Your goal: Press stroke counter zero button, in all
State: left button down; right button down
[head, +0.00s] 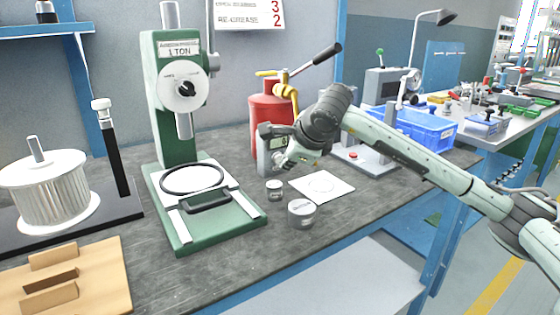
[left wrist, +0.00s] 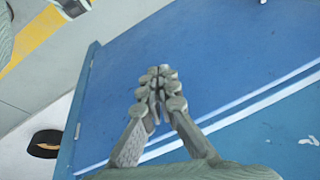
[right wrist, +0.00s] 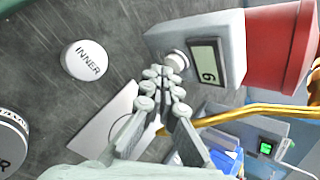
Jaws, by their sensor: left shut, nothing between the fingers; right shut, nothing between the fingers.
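The stroke counter (head: 264,150) is a grey box in front of the red grease pump in the head view. In the right wrist view the counter (right wrist: 225,30) shows a display (right wrist: 207,63) with a single digit and a round white button (right wrist: 177,59) beside it. My right gripper (right wrist: 164,78) is shut and empty, with its fingertips close to the button; I cannot tell whether they touch it. In the head view the right gripper (head: 287,160) is at the counter's front. My left gripper (left wrist: 158,82) is shut and empty in front of a blue panel.
The red pump (head: 270,108) with yellow fittings stands behind the counter. A green press (head: 172,150) stands to the left. Two small round tins, one here (head: 301,212), and a white card (head: 335,190) lie in front. A blue bin (head: 425,128) is at right.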

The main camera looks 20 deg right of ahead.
jog(key=shift+w, duration=0.35)
dwell(0.6)
jog(key=shift+s, duration=0.1)
jog(key=shift+s+d+b, duration=0.1)
jog(key=shift+s+b, duration=0.4)
jog(key=shift+s, duration=0.2)
jog(key=shift+s+f+b, duration=0.1)
jog(key=shift+s+b, duration=0.25)
jog(key=shift+s, duration=0.15)
jog(key=shift+s+d+b, duration=0.15)
jog(key=shift+s+b, duration=0.3)
jog(key=shift+s, duration=0.55)
jog(key=shift+s+d+b, duration=0.15)
jog(key=shift+s+b, duration=0.25)
jog(key=shift+s, duration=0.55)
